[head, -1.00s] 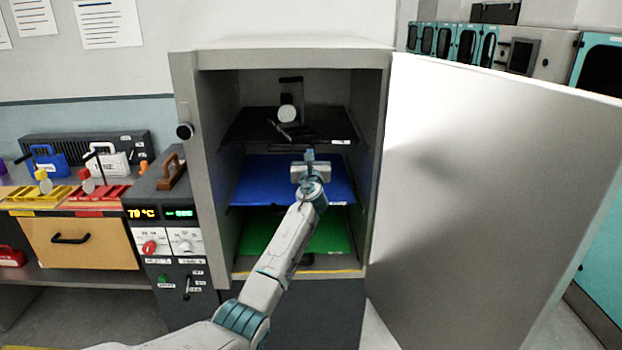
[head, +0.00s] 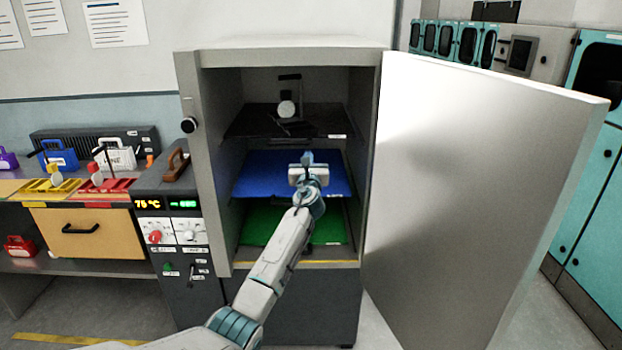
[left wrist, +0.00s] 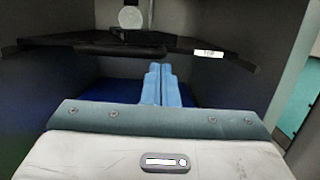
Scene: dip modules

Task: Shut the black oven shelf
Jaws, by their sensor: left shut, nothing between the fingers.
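The black oven shelf (head: 318,128) is the top one in the open grey oven, with a white label on its front edge at right. A round pale piece with a dark upright part stands on it. My left gripper (head: 307,157) is shut and empty, in front of the black shelf's front edge and over the blue shelf (head: 258,172). In the left wrist view, the closed blue fingertips (left wrist: 161,72) point toward the black shelf's front edge (left wrist: 90,50). I cannot tell whether they touch it. My right gripper is not in view.
The green shelf (head: 262,226) lies lowest in the oven. The oven door (head: 470,190) stands wide open at right. A control panel (head: 172,232) with knobs and a temperature display is at left, beside a bench with coloured trays and a wooden drawer (head: 90,243).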

